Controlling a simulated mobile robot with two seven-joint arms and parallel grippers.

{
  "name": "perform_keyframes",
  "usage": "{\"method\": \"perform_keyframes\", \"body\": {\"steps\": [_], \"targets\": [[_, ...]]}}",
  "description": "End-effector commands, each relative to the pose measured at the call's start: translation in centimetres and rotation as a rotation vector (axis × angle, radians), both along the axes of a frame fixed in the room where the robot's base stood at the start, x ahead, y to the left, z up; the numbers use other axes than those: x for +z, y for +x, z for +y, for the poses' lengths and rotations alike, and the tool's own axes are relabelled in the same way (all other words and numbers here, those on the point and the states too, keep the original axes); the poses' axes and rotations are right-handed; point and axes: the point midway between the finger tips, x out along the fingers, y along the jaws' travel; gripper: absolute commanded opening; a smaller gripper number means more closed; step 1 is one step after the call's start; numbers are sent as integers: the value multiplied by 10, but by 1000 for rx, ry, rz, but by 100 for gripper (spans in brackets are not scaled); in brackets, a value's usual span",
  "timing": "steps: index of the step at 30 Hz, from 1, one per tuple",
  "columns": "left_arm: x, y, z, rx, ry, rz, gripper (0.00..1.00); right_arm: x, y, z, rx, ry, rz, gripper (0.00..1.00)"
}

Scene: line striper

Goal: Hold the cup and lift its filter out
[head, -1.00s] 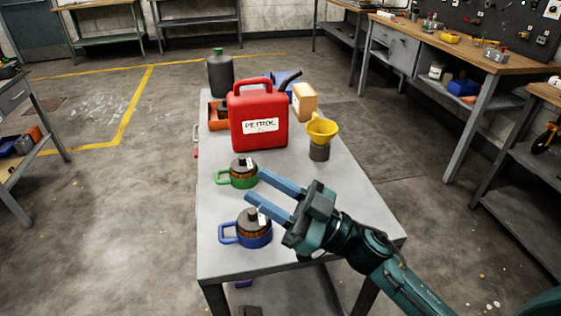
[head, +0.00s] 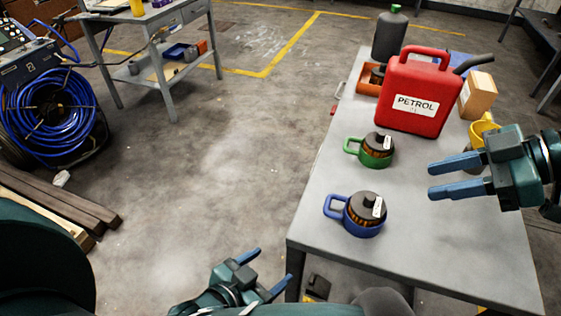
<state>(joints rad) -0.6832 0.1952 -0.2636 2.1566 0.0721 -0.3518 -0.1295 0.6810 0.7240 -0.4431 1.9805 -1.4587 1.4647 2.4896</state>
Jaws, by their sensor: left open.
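A blue cup (head: 366,227) with a side handle stands near the front of the grey table, with a dark-topped, orange-sided filter (head: 366,206) seated in it. Behind it stands a green cup (head: 377,160) with a similar filter (head: 379,143). White tags hang on both filters. My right gripper (head: 431,179) is open and empty above the table, right of both cups, its fingers pointing left. My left gripper (head: 274,268) is open and empty, low beside the table's front left corner, apart from the cups.
A red petrol can (head: 415,115), an orange tray (head: 369,86), a dark bottle (head: 390,40), a cardboard box (head: 477,95) and a yellow funnel (head: 482,130) stand farther back on the table (head: 440,250). The floor left of the table is open.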

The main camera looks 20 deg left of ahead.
Motion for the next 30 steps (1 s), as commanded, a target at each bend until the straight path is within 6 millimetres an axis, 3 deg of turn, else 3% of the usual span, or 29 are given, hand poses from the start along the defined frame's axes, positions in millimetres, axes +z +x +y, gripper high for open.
{"method": "perform_keyframes", "body": {"steps": [12,23,30], "targets": [[82,3,4,-281,642,-572,69,0,0,1,1,3,0,36],[136,-4,6,-331,1094,-910,69,0,0,1,2,3,-1,36],[189,33,11,-199,1393,-1340,69,0,0,1,2,3,-1,36]]}}
